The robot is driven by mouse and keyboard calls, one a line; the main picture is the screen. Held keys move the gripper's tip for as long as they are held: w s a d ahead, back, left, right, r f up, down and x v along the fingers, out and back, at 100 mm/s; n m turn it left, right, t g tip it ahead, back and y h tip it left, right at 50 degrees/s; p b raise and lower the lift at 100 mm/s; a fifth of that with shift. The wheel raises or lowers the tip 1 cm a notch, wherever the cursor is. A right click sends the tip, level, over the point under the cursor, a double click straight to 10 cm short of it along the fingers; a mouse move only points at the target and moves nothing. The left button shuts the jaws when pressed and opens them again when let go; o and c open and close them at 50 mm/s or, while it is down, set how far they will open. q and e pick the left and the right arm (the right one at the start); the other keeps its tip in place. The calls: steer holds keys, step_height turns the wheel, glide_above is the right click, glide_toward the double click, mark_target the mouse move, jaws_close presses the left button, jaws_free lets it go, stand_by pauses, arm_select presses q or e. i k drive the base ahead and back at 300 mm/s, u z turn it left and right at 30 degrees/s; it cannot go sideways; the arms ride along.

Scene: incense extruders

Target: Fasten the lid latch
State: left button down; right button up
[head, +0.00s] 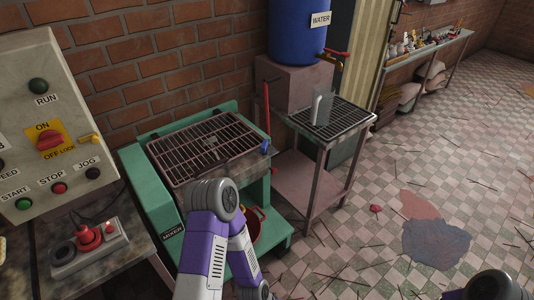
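The green mixer (138,170) stands against the brick wall in the head view. Its barred lid (205,135) appears to lie flat over the top opening. A red upright rod (267,112) and a blue knob (265,146) are at the lid's right side. I cannot clearly make out the latch; my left arm covers part of the mixer's front. My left arm bends in front of the mixer and runs down out of the picture, so its gripper is not in view. Only a piece of my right arm shows at the bottom right corner; its gripper is not in view.
A control panel (20,120) and a red plug on a power strip (90,245) are at left. A red bucket (256,228) sits low by the mixer. The floor at right has scattered sticks.

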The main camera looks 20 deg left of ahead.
mark_target(264, 151)
steer(key=u, duration=1.05)
steer(key=i, duration=0.7)
steer(key=z, duration=1.35)
